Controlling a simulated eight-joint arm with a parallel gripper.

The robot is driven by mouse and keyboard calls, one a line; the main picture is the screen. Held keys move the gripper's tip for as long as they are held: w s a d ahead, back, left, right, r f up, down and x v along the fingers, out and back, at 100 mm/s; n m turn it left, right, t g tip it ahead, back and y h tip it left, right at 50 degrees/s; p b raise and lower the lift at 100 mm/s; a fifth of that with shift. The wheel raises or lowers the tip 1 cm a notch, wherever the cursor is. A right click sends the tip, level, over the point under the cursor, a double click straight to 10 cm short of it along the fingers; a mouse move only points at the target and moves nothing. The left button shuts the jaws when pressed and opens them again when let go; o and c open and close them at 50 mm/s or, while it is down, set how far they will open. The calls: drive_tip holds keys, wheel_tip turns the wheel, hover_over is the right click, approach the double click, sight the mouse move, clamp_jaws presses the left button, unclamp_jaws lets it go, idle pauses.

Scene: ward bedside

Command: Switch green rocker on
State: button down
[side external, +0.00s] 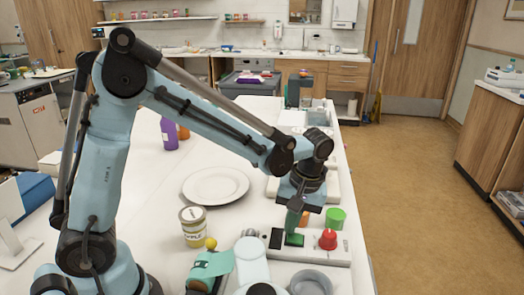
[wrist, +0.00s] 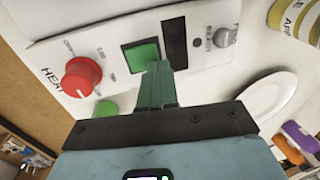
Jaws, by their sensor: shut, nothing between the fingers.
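The green rocker (wrist: 141,55) is a square switch set in a white panel (side external: 333,259), between a red knob and a dark slot. In the side external view the rocker (side external: 294,240) shows just under my fingertips. My gripper (side external: 291,229) is shut and empty, with its green fingers pointing down at the panel. In the wrist view the fingertips of my gripper (wrist: 158,68) overlap the rocker's lower right edge. Whether they touch it, and which way the rocker is tipped, I cannot tell.
A red knob (side external: 328,240) stands right of the rocker, with a green cup-like item (side external: 336,218) behind it. A grey round dish (side external: 310,283) is in front. A labelled jar (side external: 194,227) and white plate (side external: 216,186) are left. The table between plate and panel is clear.

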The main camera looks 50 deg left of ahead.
drive_tip(key=shift+s+a+f, duration=0.1)
drive_tip(key=shift+f, duration=0.15)
drive_tip(key=shift+w+d+r, duration=0.2)
drive_tip(key=shift+w+d, duration=0.4)
idle(0.3)
wheel_tip(320, 180, up, 14)
drive_tip(key=w+d, duration=0.1)
drive_tip(key=shift+w+d, duration=0.4)
drive_tip(key=shift+f, duration=0.1)
idle(0.3)
